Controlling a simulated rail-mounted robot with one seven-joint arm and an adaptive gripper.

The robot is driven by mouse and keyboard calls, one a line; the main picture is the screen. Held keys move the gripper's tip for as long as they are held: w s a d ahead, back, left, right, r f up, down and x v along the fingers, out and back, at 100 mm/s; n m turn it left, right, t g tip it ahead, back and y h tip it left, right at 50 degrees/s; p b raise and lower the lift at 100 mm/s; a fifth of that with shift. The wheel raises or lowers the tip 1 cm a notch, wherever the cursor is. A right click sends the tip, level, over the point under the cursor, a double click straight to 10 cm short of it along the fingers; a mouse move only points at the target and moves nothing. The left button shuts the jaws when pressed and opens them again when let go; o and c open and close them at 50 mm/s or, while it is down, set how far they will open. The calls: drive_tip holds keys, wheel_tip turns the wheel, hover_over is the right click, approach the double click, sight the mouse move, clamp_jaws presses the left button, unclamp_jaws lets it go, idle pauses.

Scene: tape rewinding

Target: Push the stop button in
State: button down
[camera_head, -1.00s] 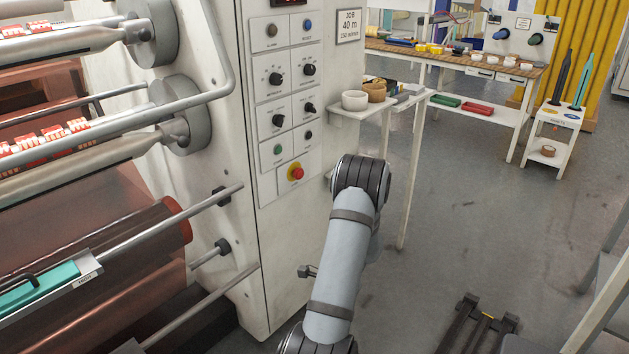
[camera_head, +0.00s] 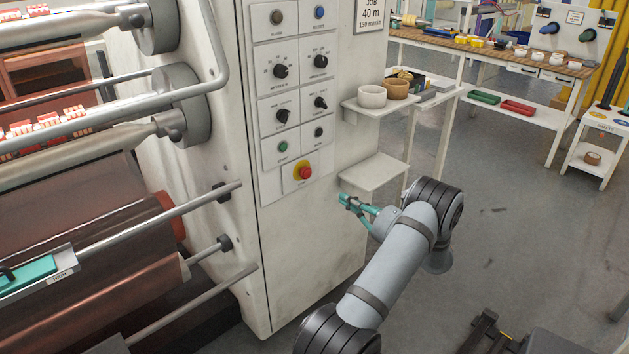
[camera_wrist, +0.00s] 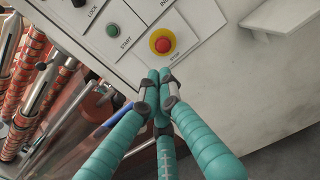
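The stop button is a red mushroom knob (camera_head: 305,173) on a yellow disc, low on the white machine's control panel. It also shows in the wrist view (camera_wrist: 163,44), above my fingertips, and looks raised from its disc. My gripper (camera_head: 349,201) has teal fingers and is to the right of and below the button in the head view, apart from it. In the wrist view my gripper (camera_wrist: 158,77) has its fingertips together with nothing visible between them. They point toward the panel just under the button.
A green start button (camera_head: 283,147) and several black knobs sit above the stop button. Rollers and metal bars (camera_head: 160,220) stand to the left.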

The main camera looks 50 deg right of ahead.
sight(305, 174)
drive_tip(key=shift+w, duration=0.1)
drive_tip(key=w, duration=0.4)
drive_tip(key=w+d, duration=0.1)
drive_tip(key=w, duration=0.4)
drive_tip(key=w+d, duration=0.1)
drive_tip(key=w, duration=0.3)
drive_tip(key=shift+w+d+f+p, duration=0.1)
drive_tip(key=shift+w+d+p, duration=0.05)
drive_tip(key=shift+w+p, duration=0.2)
drive_tip(key=shift+w+d+f+b, duration=0.1)
drive_tip(key=shift+w+b, duration=0.5)
drive_tip(key=shift+w, duration=0.15)
drive_tip(key=shift+w+r, duration=0.25)
drive_tip(key=shift+r, duration=0.1)
drive_tip(key=s+a, duration=0.2)
drive_tip(key=s, duration=1.2)
drive_tip(key=shift+s+f, duration=0.2)
drive_tip(key=shift+s, duration=0.15)
